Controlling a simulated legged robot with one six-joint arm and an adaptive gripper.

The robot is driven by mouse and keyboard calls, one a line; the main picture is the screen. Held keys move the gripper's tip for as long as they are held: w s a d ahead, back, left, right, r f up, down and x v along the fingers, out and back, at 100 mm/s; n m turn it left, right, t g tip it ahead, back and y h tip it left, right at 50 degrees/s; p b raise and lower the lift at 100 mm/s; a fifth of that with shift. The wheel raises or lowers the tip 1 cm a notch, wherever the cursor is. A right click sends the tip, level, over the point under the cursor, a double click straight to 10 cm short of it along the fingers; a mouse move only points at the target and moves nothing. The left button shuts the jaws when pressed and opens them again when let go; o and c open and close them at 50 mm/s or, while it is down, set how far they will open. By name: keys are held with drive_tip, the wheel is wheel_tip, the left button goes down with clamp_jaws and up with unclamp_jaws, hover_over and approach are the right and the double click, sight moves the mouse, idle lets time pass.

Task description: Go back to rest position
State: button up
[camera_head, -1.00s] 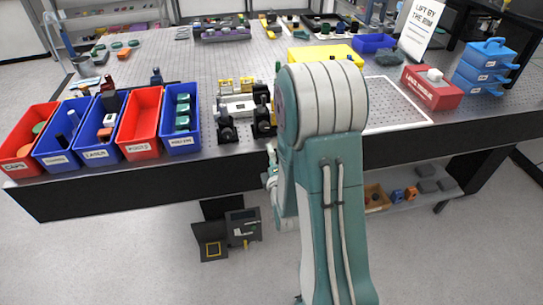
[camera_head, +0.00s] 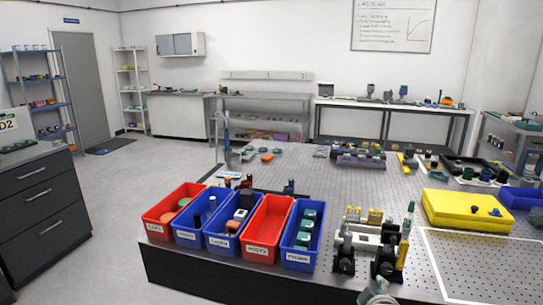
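Only a small pale grey and teal piece of my own arm shows at the bottom edge of the head view, right of the middle. My gripper's fingers cannot be made out, and nothing held by it can be seen. Just above that piece, two black optic mounts (camera_head: 385,263) stand at the front of the perforated bench (camera_head: 330,185). A slim upright yellow and green tool (camera_head: 405,240) shows beside them; what supports it is unclear.
Red and blue bins (camera_head: 267,228) line the bench's front left. A yellow case (camera_head: 468,210) lies on the right, behind a white-outlined area (camera_head: 485,262). A dark drawer cabinet (camera_head: 40,205) stands at far left. Open floor (camera_head: 125,180) lies between cabinet and bench.

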drive_tip(key=s+a+r+m+g, duration=0.2)
drive_tip(key=s+m, duration=0.1)
drive_tip(key=s, duration=0.4)
drive_tip(key=s+a+r+m+g+y, duration=0.1)
drive_tip(key=s+a+r+m+g, duration=0.1)
drive_tip(key=s, duration=0.5)
drive_tip(key=s+a+r+m+g+y, duration=0.1)
drive_tip(key=s+a+r+m+g, duration=0.2)
drive_tip(key=s, duration=0.4)
drive_tip(key=shift+r+m, duration=0.2)
drive_tip(key=shift+m, duration=0.4)
